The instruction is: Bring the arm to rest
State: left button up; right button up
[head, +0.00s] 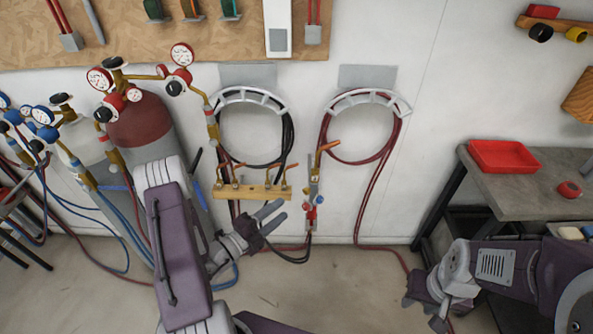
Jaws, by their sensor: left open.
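My left arm, purple and white, reaches in from the bottom centre-left. Its gripper (274,215) is open, just below the small wooden rack on the wall, with nothing visible between its fingers. My right arm comes in from the lower right edge. Its gripper (424,312) hangs low over the floor, left of the grey table, and its jaw gap is not clear.
A wooden rack (252,191) and a torch (312,190) are close to my left gripper. A red gas cylinder (142,122) stands behind my left arm. Red hose (371,205) hangs to the floor. A grey table (530,192) holds a red tray (503,156).

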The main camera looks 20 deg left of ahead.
pick_arm(q)
jog(key=s+d+r+m+g+h, duration=0.1)
jog(key=s+d+m+g+h, duration=0.25)
jog(key=d+m, duration=0.2)
jog(key=s+d+r+m+g+h, duration=0.2)
jog(key=d+m+g+h, duration=0.15)
jog(key=d+m, duration=0.2)
jog(key=s+d+f+m+g+y, duration=0.1)
jog(key=s+d+m+g+y, duration=0.1)
jog(key=s+m+g, duration=0.6)
jog(key=s+d+f+m+g+y, duration=0.2)
jog(key=s+m+g, duration=0.3)
jog(key=m, duration=0.4)
jog(key=s+a+f+m+t+y, duration=0.1)
jog(key=s+a+f+m+y, duration=0.1)
jog(key=a+m+y, duration=0.85)
jog(key=w+a+r+m+t, duration=0.1)
jog(key=w+m+t, duration=0.3)
jog(key=m, duration=0.7)
jog(key=shift+w+a+r+m+y, duration=0.15)
jog(key=shift+w+r+m+y, duration=0.25)
jog(key=shift+w, duration=0.65)
